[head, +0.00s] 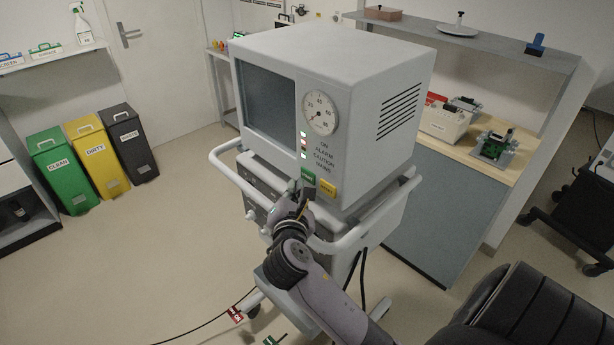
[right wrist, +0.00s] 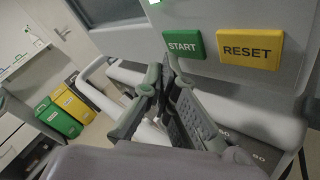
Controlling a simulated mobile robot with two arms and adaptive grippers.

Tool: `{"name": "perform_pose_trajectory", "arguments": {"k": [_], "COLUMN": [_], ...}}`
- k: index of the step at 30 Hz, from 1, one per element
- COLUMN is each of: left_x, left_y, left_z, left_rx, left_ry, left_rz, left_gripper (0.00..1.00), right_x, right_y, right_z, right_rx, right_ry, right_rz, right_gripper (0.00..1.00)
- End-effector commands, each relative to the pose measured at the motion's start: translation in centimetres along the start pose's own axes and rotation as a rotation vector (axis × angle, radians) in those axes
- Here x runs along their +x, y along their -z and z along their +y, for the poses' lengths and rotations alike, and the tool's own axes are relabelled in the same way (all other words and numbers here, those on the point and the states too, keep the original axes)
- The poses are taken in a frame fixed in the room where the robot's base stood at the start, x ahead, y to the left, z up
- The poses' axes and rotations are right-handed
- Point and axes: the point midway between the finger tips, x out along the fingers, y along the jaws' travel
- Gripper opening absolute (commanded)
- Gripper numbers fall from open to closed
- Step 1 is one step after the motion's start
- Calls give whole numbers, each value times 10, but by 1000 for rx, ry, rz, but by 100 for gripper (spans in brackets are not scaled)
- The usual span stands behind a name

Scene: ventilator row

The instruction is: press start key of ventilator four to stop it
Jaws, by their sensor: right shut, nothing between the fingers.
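The ventilator (head: 345,70) is a grey box on a wheeled cart, with a dark screen, a round gauge and a column of small lamps, some lit. Its green START key (head: 308,177) is low on the front panel, left of the yellow RESET key (head: 328,188). The right wrist view shows the START key (right wrist: 184,44) and RESET key (right wrist: 250,50) large and readable. My right gripper (head: 303,196) is shut and empty. Its fingertips (right wrist: 168,68) are just below and left of the START key; contact cannot be told. My left gripper is not in view.
A white rail (head: 222,165) runs around the cart below the panel. Green, yellow and dark bins (head: 97,160) stand at the left wall. A bench (head: 500,172) with equipment is behind at right.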

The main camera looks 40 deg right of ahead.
Motion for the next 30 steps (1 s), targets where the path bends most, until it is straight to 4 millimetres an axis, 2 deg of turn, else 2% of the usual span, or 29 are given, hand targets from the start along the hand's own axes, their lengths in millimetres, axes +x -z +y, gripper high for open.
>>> {"name": "perform_pose_trajectory", "arguments": {"k": [30], "left_x": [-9], "left_y": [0], "left_z": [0], "left_rx": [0], "left_ry": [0], "left_rz": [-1], "left_gripper": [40], "right_x": [6], "right_y": [-4], "right_z": [-4], "right_rx": [0], "right_ry": [0], "right_rz": [0], "right_gripper": [0]}}
